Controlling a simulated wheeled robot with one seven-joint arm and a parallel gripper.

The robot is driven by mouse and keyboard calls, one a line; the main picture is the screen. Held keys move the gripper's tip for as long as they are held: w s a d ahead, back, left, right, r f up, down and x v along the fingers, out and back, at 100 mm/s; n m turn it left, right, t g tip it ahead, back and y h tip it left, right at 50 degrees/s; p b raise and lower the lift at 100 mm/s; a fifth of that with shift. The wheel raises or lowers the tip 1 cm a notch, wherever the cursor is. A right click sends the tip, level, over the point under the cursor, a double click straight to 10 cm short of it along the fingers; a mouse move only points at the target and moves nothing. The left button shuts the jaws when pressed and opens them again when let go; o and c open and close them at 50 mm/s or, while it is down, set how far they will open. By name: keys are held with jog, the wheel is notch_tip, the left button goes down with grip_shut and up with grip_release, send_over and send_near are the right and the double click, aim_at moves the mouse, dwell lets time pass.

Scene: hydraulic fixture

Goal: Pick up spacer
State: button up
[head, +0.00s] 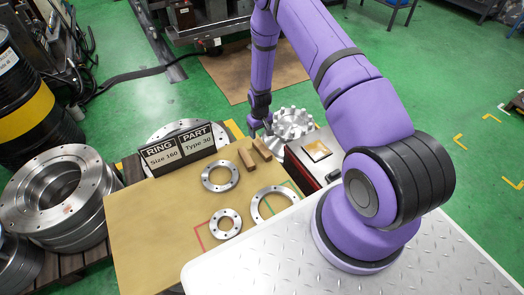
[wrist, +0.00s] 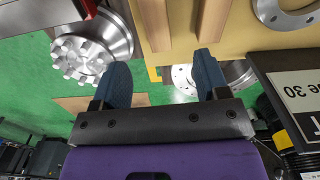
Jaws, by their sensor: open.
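Two brown wooden blocks, which look like the spacers, lie side by side at the far edge of the tan table. The left block (head: 246,159) and the right block (head: 262,149) show in the head view. In the wrist view they appear at the top as one bar (wrist: 155,22) and a second bar (wrist: 191,20). My gripper (head: 261,132) is just beyond the blocks at the table's far edge. In the wrist view my gripper (wrist: 160,72) is open with nothing between its blue fingertips. Both blocks lie ahead of the fingertips, apart from them.
Flat metal rings (head: 220,176) lie on the table (head: 150,225), with a "RING / PART" sign (head: 180,149) at left. A toothed metal hub (head: 293,124) and a red-and-grey box (head: 314,155) stand close on the right. Stacked rings (head: 60,195) are at far left.

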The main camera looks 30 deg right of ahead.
aim_at(262, 147)
notch_tip(262, 147, down, 6)
jog(key=shift+s+f, duration=0.1)
jog(key=shift+s+d+f, duration=0.1)
jog(key=shift+d+f, duration=0.05)
jog(key=shift+f, duration=1.2)
jog(key=shift+s+d+f, duration=0.1)
jog(key=shift+d+f, duration=0.05)
jog(key=shift+f, duration=1.15)
jog(key=c, duration=1)
